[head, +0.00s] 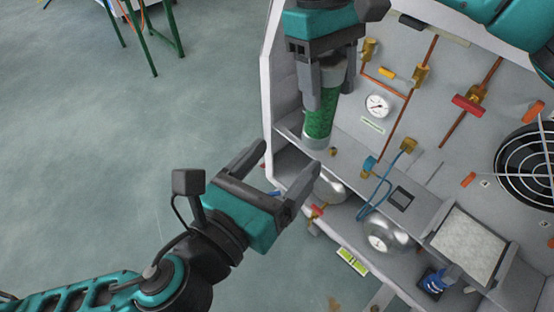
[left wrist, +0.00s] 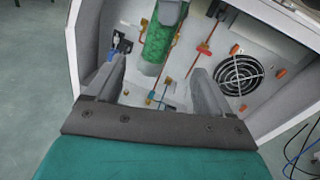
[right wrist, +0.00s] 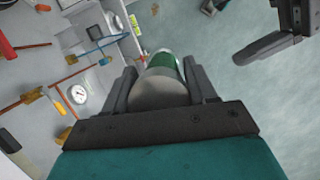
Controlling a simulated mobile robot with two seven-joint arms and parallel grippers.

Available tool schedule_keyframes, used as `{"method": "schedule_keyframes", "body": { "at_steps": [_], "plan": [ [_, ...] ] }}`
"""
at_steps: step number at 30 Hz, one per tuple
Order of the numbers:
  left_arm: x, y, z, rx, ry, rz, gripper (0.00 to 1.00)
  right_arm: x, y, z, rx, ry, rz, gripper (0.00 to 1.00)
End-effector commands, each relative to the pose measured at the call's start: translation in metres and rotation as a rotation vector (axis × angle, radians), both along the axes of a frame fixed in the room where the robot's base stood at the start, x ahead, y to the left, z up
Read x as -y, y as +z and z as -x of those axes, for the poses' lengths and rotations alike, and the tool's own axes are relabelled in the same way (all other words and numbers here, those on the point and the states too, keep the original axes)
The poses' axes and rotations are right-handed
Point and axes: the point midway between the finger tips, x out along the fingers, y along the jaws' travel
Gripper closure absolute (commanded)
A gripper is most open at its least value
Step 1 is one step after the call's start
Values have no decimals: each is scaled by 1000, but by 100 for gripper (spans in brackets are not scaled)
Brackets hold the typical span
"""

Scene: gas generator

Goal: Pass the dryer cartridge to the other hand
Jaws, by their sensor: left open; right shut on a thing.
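The dryer cartridge (head: 320,115) is a green cylinder with pale ends. My right gripper (head: 322,88) is shut on its upper part and holds it in front of the machine panel. In the right wrist view the cartridge (right wrist: 163,78) sits between the two fingers, its pale end toward the camera. My left gripper (head: 278,172) is open and empty, below and left of the cartridge and apart from it. In the left wrist view the cartridge (left wrist: 160,40) shows beyond the open fingers, with the right gripper partly cut off at the top.
The gas generator cabinet (head: 430,70) has a gauge (head: 377,105), copper pipes, valves and a fan (head: 530,165). Its lower shelf holds metal domes (head: 388,236) and a white filter pad (head: 465,248). A green-legged table (head: 150,40) stands at the back left. The floor to the left is clear.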

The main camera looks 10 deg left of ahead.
Motion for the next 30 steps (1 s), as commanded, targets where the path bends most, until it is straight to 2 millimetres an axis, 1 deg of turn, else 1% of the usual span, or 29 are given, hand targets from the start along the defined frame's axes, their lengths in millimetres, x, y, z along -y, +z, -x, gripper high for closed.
{"method": "schedule_keyframes", "body": {
  "at_steps": [1, 4, 8, 11, 21, 27, 30],
  "plan": [
    [0, 5, 3, 38, -5, -42, 18, 0, 1, 0, 1, 0, -1, 88],
    [0, 10, 5, 84, -9, -97, 18, 0, 1, 0, 1, 0, -1, 88],
    [3, 12, 0, 105, -9, -118, 18, 0, 1, 0, 1, 0, -1, 88],
    [9, 13, -11, 107, -8, -116, 18, 0, 1, 0, 1, 0, -1, 88],
    [39, 13, -69, 103, -8, -114, 18, 0, 1, 0, 1, 0, -1, 88],
    [50, 12, -92, 102, -9, -115, 18, 0, 1, 0, 1, 0, -1, 88],
    [53, 12, -97, 100, -9, -115, 18, 0, 1, 0, 1, 0, -1, 88]
  ]
}}
